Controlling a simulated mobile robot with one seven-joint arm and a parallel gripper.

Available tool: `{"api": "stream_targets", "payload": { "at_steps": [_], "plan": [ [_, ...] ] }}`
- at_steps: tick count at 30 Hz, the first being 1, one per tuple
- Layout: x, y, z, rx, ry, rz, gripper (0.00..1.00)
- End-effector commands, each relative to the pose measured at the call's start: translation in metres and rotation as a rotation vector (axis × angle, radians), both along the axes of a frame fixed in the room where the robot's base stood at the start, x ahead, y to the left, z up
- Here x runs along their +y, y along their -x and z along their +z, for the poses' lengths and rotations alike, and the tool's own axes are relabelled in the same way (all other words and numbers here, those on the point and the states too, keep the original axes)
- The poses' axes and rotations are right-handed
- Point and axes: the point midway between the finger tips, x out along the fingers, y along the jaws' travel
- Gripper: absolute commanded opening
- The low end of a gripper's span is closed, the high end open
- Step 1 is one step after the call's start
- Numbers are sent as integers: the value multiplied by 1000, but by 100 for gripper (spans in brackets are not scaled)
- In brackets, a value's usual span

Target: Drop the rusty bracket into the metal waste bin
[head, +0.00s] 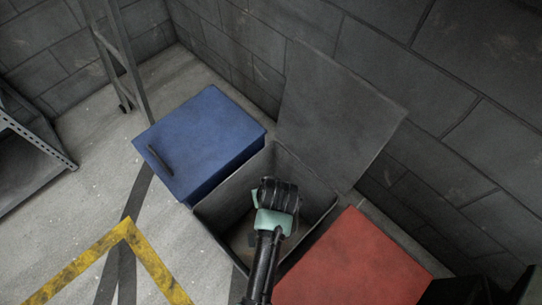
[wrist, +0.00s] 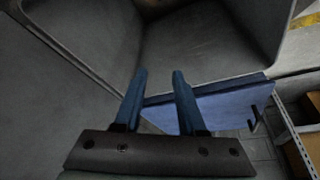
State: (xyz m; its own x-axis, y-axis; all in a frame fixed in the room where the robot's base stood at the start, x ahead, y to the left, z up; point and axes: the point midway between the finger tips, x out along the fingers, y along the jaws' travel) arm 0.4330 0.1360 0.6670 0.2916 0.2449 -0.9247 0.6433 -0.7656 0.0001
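The grey metal waste bin (head: 318,190) stands in the middle of the head view with its lid (head: 335,115) raised against the wall. My arm reaches over the bin's opening, and my wrist hides part of the inside. In the wrist view my gripper (wrist: 159,73) has its two blue fingers apart, with nothing seen held between them. The grey bin's inner walls (wrist: 195,40) fill the upper part of that view. I cannot make out the rusty bracket in either view. A small dark shape beside my wrist in the bin is too unclear to name.
A closed blue bin (head: 205,135) with a dark handle stands left of the grey bin; it also shows in the wrist view (wrist: 220,105). A closed red bin (head: 350,265) stands to the right. A block wall is behind. A metal shelf (head: 35,140) is at the far left.

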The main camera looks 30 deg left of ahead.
Motion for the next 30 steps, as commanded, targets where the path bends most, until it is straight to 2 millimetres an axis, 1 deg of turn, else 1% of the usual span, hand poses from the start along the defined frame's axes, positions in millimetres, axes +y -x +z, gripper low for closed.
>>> {"api": "stream_targets", "payload": {
  "at_steps": [5, 12, 15, 18, 21, 24, 30],
  "plan": [
    [-5, 5, 21, -3, -1, 0, 40],
    [-17, 20, 70, -5, -1, -2, 40],
    [-23, 26, 89, -5, 0, -1, 40],
    [-27, 31, 103, -4, -1, -1, 40],
    [-29, 34, 113, -4, -1, -1, 40],
    [-31, 36, 118, -2, -1, 0, 40],
    [-32, 37, 120, -2, -1, 0, 40]
  ]
}}
